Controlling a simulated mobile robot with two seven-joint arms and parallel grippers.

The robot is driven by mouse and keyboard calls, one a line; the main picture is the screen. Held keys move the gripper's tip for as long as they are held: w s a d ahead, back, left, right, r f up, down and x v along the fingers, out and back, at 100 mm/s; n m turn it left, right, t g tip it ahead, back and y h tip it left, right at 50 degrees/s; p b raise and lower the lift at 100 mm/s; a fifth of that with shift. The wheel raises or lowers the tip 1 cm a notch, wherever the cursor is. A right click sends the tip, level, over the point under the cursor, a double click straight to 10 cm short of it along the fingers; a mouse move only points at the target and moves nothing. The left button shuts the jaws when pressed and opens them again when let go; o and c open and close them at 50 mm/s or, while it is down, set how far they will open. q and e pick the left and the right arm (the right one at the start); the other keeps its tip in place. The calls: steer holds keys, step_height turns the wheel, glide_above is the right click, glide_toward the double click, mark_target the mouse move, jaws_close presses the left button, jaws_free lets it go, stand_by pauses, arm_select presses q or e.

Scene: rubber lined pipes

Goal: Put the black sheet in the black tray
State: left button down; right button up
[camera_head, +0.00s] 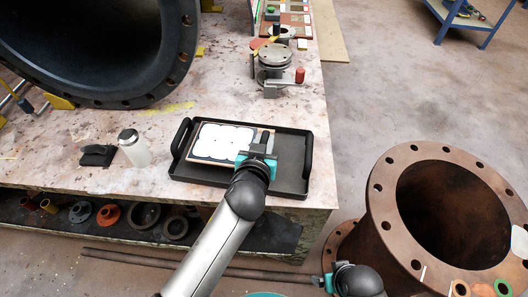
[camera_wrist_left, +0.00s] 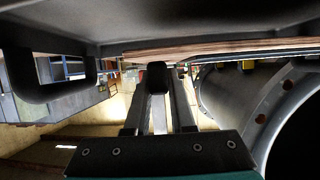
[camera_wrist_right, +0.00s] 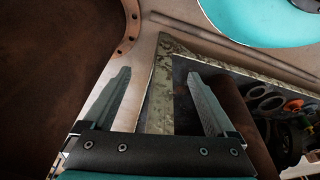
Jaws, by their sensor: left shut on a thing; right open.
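A crumpled black sheet (camera_head: 97,155) lies on the stone-topped table, left of a white bottle. The black tray (camera_head: 291,183), with raised end handles, sits near the table's front right corner. A board with white panels (camera_head: 222,142) lies in the tray, covering much of its floor. My left gripper (camera_head: 258,158) is at the board's right end, over the tray. It is shut on a small black piece (camera_wrist_left: 156,77); whether this belongs to the board I cannot tell. My right gripper (camera_wrist_right: 160,90) is open and empty, low in front of the table beside a rusty flanged pipe.
The white bottle (camera_head: 134,148) stands between sheet and tray. A large black flanged pipe (camera_head: 90,45) lies at the back left. A rusty flanged pipe (camera_head: 440,210) stands at the right. A valve-like fitting (camera_head: 275,62) stands behind the tray. A shelf below holds several rings.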

arm_select(q)
step_height(320, 180, down, 3)
steer(key=shift+f+b, duration=0.1)
steer(key=shift+b, duration=0.8)
steer(key=shift+f, duration=0.2)
arm_select(e)
steer(key=shift+t, duration=0.3)
steer(key=shift+w+a+r, duration=0.1)
steer(key=shift+w+r, duration=0.2)
steer(key=shift+r, duration=0.4)
steer(key=shift+w+r, duration=0.35)
steer(key=shift+r, duration=0.35)
steer(key=shift+w+a+r, duration=0.1)
steer(key=shift+w+r, duration=0.2)
steer(key=shift+r, duration=0.4)
arm_select(q)
steer(key=shift+f, duration=0.15)
steer(key=c, duration=0.8)
jaws_free()
steer(key=shift+o, duration=0.2)
arm_select(e)
steer(key=shift+r, duration=0.15)
steer(key=shift+w, duration=0.1)
